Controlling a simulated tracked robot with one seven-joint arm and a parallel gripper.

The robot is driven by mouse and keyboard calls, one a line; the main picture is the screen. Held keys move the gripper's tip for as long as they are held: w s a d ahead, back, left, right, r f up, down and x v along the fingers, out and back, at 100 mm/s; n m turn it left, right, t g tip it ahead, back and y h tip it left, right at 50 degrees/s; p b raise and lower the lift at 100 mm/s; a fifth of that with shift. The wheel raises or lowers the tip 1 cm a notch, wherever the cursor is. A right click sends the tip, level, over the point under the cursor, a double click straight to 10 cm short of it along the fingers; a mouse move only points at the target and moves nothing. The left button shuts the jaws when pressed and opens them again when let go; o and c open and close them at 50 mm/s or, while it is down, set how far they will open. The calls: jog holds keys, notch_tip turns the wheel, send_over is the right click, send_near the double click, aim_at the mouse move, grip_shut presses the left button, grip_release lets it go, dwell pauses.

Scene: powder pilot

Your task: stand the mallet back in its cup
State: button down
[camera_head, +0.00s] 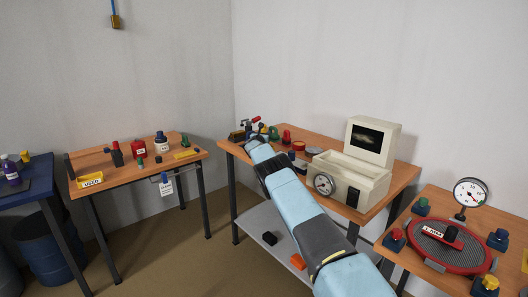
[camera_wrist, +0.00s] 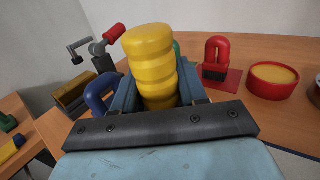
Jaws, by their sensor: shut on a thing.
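My gripper (camera_wrist: 158,90) is shut on a yellow ribbed cylinder (camera_wrist: 150,62), which looks like part of the mallet. It stands up between the two blue jaws in the wrist view, leaning slightly left; its lower end is hidden behind the dark gripper bar. In the head view my gripper (camera_head: 255,141) is at the far left end of the middle bench (camera_head: 238,152), and what it holds is too small to make out. I cannot pick out the mallet's cup for sure in either view.
A cream machine with a dial (camera_head: 350,180) stands right on the bench. A left table (camera_head: 135,171) is apart.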

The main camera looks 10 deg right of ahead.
jog(key=shift+f, duration=0.5)
jog(key=c, duration=0.5)
grip_release()
jog(key=shift+f, duration=0.15)
